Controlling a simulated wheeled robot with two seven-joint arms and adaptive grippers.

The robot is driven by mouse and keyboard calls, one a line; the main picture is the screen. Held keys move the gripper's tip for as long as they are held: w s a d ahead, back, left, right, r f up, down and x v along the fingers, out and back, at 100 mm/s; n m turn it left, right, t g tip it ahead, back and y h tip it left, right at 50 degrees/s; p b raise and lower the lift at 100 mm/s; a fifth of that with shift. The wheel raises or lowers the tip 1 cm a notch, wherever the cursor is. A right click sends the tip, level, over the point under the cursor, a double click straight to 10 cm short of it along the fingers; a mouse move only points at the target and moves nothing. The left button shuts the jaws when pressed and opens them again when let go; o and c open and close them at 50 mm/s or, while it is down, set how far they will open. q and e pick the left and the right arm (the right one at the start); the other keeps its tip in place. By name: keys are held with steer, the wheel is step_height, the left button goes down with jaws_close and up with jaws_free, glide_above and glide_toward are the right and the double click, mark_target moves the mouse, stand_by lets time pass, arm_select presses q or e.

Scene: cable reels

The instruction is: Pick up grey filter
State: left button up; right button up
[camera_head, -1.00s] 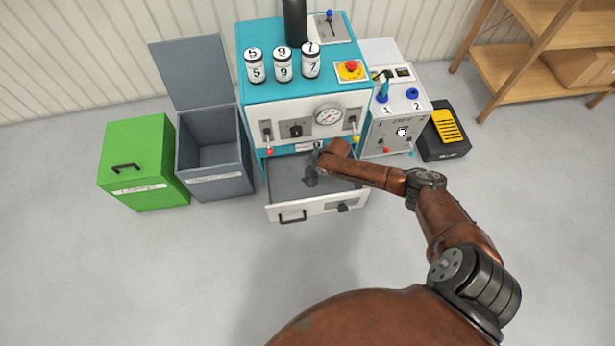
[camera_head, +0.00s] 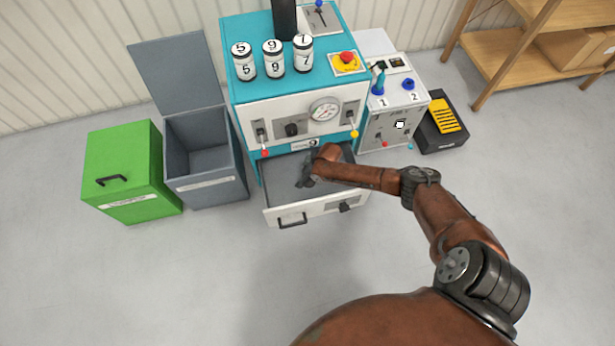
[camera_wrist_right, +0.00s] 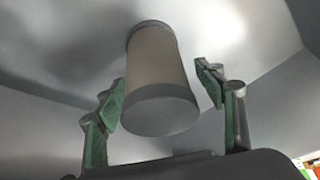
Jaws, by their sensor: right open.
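The grey filter (camera_wrist_right: 157,80) is a cylinder with darker end caps in the right wrist view. It stands between the two fingers of my right gripper (camera_wrist_right: 165,105), which are open, with a visible gap on the right side and a smaller one on the left. In the head view my right gripper (camera_head: 306,180) reaches into the open drawer (camera_head: 285,195) of the teal and white machine. My arm and gripper hide the filter there. My left gripper is in neither view.
A green bin (camera_head: 130,170) and an open grey bin (camera_head: 205,165) stand left of the teal machine (camera_head: 240,90). Several numbered jars (camera_head: 273,57) stand on its top. A control box (camera_head: 395,115) and a black and yellow case (camera_head: 444,127) are to the right. The floor in front is clear.

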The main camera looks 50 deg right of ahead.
steer(key=c, duration=1.4)
steer(key=shift+r, duration=0.15)
steer(key=shift+c, duration=0.2)
